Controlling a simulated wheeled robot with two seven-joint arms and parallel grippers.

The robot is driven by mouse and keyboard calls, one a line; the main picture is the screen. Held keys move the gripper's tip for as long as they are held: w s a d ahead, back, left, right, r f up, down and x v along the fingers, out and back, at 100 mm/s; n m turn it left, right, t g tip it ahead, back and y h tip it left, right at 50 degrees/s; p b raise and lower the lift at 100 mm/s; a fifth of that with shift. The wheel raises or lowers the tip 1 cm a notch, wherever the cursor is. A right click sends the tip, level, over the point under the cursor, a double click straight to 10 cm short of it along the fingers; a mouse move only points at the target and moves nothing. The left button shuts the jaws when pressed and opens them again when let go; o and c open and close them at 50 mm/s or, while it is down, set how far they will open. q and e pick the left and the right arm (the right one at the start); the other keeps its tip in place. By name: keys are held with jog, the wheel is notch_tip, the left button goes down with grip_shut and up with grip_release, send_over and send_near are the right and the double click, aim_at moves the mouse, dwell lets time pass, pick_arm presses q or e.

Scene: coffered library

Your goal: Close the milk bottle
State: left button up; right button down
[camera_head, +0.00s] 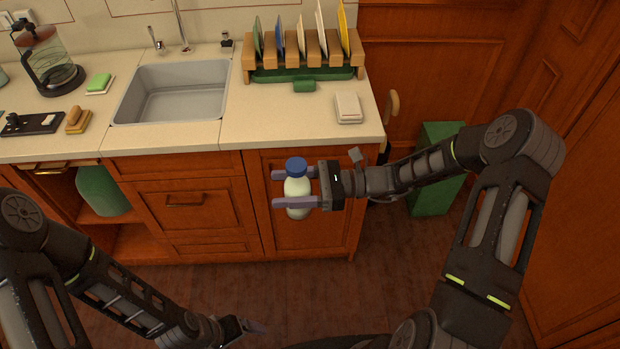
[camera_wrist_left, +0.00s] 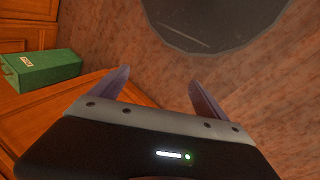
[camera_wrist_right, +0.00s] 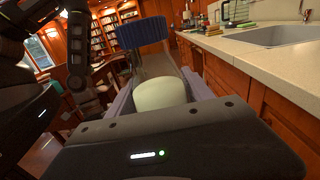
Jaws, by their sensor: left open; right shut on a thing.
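The milk bottle (camera_head: 297,196) is whitish with a blue cap (camera_head: 296,165) at its top. My right gripper (camera_head: 279,189) is shut on the bottle, with one finger on each side, and holds it upright in front of the lower cabinets. In the right wrist view the blue cap (camera_wrist_right: 142,33) shows above the pale milk (camera_wrist_right: 160,93), with a see-through stretch between them. I cannot tell how firmly the cap sits. My left gripper (camera_head: 254,327) is low at the bottom of the head view, apart from the bottle. It is open and empty in the left wrist view (camera_wrist_left: 158,80).
The counter (camera_head: 238,130) edge lies behind the bottle, with a sink (camera_head: 175,92) and a plate rack (camera_head: 300,62) on it. A green bin (camera_head: 437,145) stands on the floor at right, behind my right arm. The floor in front is clear.

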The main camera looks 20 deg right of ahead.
jog(key=a+n+g, duration=0.3)
jog(key=a+g, duration=0.2)
jog(key=a, duration=0.1)
jog(key=shift+w+a+f+n+g, duration=0.3)
jog(key=shift+w+a+f, duration=0.1)
jog(key=shift+w, duration=0.05)
pick_arm(q)
jog(key=o, duration=0.3)
